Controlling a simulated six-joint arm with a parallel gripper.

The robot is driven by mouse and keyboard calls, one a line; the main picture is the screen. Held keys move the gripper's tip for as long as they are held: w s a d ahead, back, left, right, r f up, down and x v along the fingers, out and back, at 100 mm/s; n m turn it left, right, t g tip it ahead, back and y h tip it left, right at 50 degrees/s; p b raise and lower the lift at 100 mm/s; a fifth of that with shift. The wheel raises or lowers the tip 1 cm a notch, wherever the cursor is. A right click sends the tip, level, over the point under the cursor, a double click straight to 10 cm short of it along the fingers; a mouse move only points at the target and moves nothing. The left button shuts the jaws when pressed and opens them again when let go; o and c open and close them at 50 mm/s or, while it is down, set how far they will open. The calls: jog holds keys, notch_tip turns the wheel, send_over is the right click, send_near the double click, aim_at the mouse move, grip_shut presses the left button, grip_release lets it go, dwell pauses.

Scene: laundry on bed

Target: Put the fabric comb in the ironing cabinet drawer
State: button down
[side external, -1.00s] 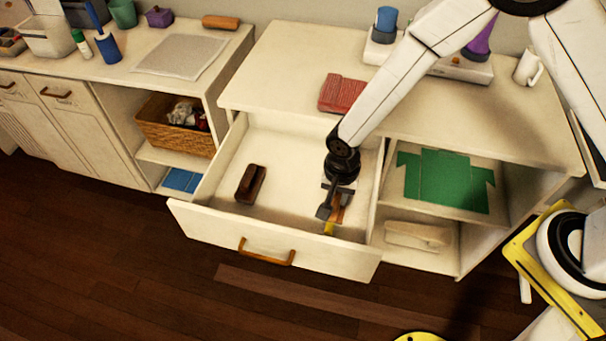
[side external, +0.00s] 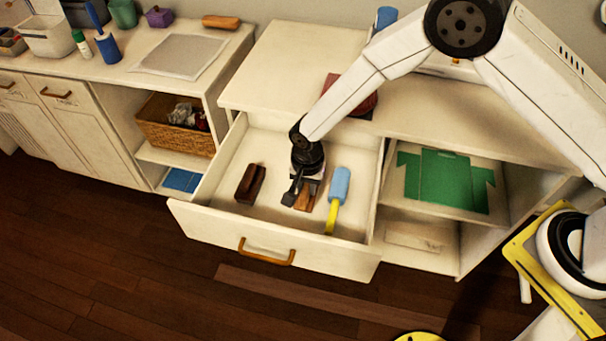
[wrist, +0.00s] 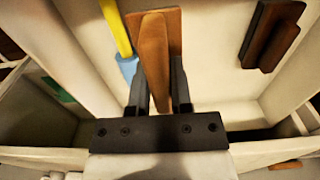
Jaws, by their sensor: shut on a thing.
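A brown wooden piece with a long handle and a flat rectangular end, which looks like the fabric comb (side external: 306,200), is held in my gripper (side external: 298,188). In the wrist view the two fingers of my gripper (wrist: 160,88) are shut on the handle of the comb (wrist: 155,42). The gripper points down inside the open ironing cabinet drawer (side external: 215,222), low over its floor. I cannot tell whether the comb touches the floor.
A dark brown block-shaped brush (side external: 250,184) lies left of the gripper in the drawer. A blue and yellow roller-like tool (side external: 339,188) lies close on the right.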

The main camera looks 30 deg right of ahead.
jog(key=shift+w+a+f, duration=0.35)
jog(key=shift+w+f, duration=0.5)
jog(key=shift+f, duration=0.15)
jog(key=shift+w+a+f, duration=0.35)
jog(key=shift+w+f, duration=0.55)
jog(key=shift+f, duration=0.05)
jog(key=shift+w+a+f, duration=0.35)
jog(key=shift+w+f, duration=0.5)
jog(key=shift+f, duration=0.15)
jog(key=shift+f, duration=0.1)
jog(key=shift+w+a+f, duration=0.1)
jog(key=shift+w+f, duration=0.1)
jog(key=shift+f, duration=1.45)
jog(key=shift+f, duration=0.15)
jog(key=c, duration=0.5)
grip_release()
jog(key=shift+c, duration=0.2)
notch_tip(320, 180, up, 12)
